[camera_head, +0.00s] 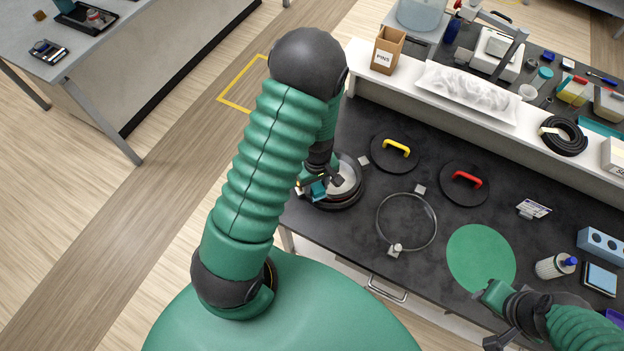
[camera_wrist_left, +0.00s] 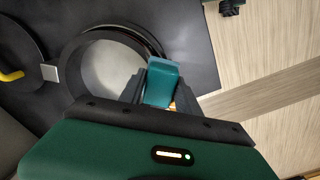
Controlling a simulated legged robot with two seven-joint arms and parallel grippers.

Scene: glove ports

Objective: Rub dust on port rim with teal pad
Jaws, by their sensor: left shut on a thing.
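My left gripper (camera_head: 317,187) is at the left part of the port rim (camera_head: 347,203), a dark raised ring near the bench's left edge. It is shut on the teal pad (camera_head: 319,191). In the left wrist view, the teal pad (camera_wrist_left: 162,80) stands out between the fingers, over or against the near right side of the port rim (camera_wrist_left: 72,62). I cannot tell whether pad and rim touch. I cannot make out dust on the rim; the pad and fingers hide part of it. My right gripper (camera_head: 488,316) is at the lower right, its fingers unclear.
Black discs with a yellow handle (camera_head: 397,148) and a red handle (camera_head: 467,180) lie beyond the rim. A clamp ring (camera_head: 436,222) and a green round mat (camera_head: 480,255) lie to the right. A white shelf (camera_head: 440,104) runs behind.

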